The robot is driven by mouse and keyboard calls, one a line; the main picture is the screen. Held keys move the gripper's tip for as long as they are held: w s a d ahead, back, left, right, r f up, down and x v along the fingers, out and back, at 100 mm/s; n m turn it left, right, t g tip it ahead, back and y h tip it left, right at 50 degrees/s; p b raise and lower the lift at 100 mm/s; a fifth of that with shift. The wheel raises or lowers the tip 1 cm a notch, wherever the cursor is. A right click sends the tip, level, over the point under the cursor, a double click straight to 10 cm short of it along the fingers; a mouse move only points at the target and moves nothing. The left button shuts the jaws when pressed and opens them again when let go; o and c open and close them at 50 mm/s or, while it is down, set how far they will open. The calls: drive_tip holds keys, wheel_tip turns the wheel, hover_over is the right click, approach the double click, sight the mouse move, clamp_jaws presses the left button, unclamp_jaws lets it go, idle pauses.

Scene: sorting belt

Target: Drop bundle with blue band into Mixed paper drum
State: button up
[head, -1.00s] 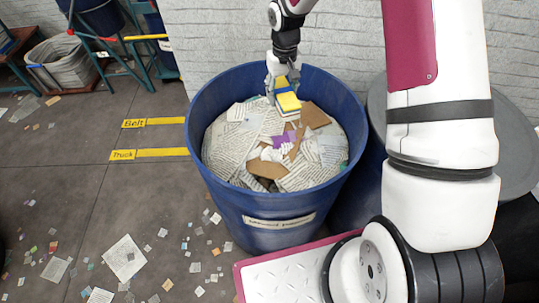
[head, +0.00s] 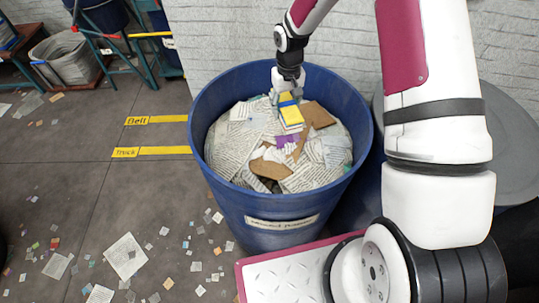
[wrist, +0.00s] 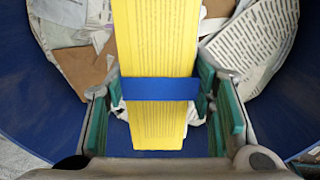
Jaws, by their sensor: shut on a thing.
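The bundle is a yellow stack with a blue band around it (head: 291,115). In the wrist view the yellow bundle (wrist: 155,50) lies between green-padded fingers, with the blue band (wrist: 160,89) running across it at finger level. My gripper (head: 287,98) is shut on the bundle and reaches down inside the drum's rim, close over the paper. I cannot tell whether the bundle touches the paper. The blue drum (head: 235,205) carries a white label that is blurred but seems to read Mixed paper. Printed sheets, brown card and a purple piece fill much of it.
A second drum with a grey lid (head: 512,150) stands to the right, partly behind my arm. A brick wall (head: 225,35) is behind. Yellow floor strips (head: 160,120), marked Belt and Truck, and scattered paper scraps lie left. A grey bin (head: 68,62) stands at far left.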

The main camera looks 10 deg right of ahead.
drive_tip(key=o, duration=1.4)
drive_tip(key=shift+o, duration=0.2)
wheel_tip(320, 180, up, 12)
